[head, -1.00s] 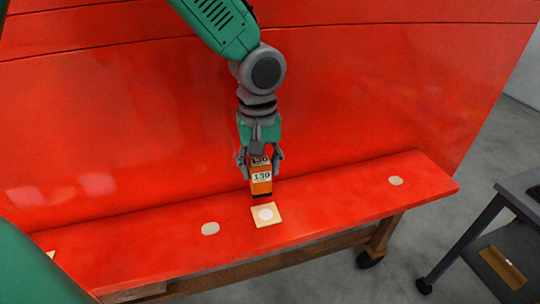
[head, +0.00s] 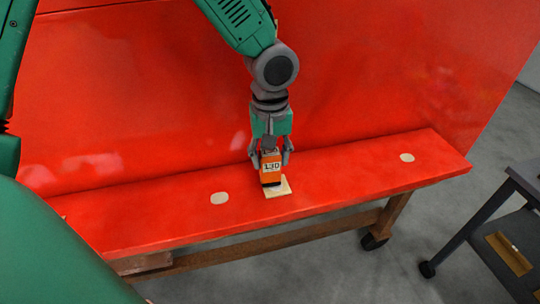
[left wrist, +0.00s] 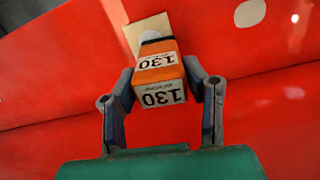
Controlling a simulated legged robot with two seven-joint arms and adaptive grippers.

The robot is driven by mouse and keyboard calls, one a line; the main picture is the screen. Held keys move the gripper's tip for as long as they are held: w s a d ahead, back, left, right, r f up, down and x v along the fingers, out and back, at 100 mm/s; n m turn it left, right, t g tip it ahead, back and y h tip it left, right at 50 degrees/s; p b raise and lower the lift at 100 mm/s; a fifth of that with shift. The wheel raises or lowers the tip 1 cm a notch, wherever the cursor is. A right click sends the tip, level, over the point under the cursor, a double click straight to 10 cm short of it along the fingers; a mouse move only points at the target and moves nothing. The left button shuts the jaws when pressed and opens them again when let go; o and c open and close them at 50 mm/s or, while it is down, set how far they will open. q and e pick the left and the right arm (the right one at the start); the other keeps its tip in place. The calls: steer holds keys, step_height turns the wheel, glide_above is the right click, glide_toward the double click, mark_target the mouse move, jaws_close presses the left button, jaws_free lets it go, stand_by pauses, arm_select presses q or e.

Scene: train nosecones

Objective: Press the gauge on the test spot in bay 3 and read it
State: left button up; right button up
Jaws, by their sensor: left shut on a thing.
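The gauge (head: 270,168) is an orange block with white labels reading 130. My left gripper (head: 271,160) is shut on it and holds it upright over the red ledge. Below it lies a cream square pad (head: 284,188), mostly hidden by the gauge in the head view. I cannot tell whether the gauge touches the spot. No bay number is visible. My right gripper is not in view.
The red ledge (head: 340,178) runs along a large red panel (head: 400,80). Pale round patches lie on it to the left (head: 219,198) and right (head: 407,157). A dark cart (head: 508,225) stands at the right. The ledge around the pad is clear.

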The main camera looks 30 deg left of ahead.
arm_select(q)
steer(key=shift+w+d+r, duration=0.1)
steer(key=shift+d+r, duration=0.05)
steer(key=shift+d, duration=0.6)
steer(key=shift+d+r, duration=0.15)
steer(key=shift+d, duration=0.6)
steer(key=shift+a+f, duration=0.3)
steer(key=shift+a, duration=0.5)
steer(key=shift+a+f, duration=0.2)
steer(key=shift+a, duration=0.3)
steer(key=shift+d+r, duration=0.1)
steer(key=shift+d, duration=0.45)
steer(key=shift+d+r, duration=0.1)
steer(key=shift+d, duration=0.5)
steer(key=shift+a, duration=0.6)
steer(key=shift+a+f, duration=0.2)
steer(key=shift+a, duration=0.25)
steer(key=shift+d, duration=0.45)
steer(key=shift+d+r, duration=0.15)
steer(key=shift+d, duration=0.3)
steer(key=shift+a+f, duration=0.2)
steer(key=shift+a, duration=0.6)
steer(key=shift+d+r, duration=0.1)
steer(key=shift+d, duration=0.6)
steer(key=shift+a+p, duration=0.35)
steer(key=shift+a, duration=0.25)
steer(key=shift+d, duration=0.1)
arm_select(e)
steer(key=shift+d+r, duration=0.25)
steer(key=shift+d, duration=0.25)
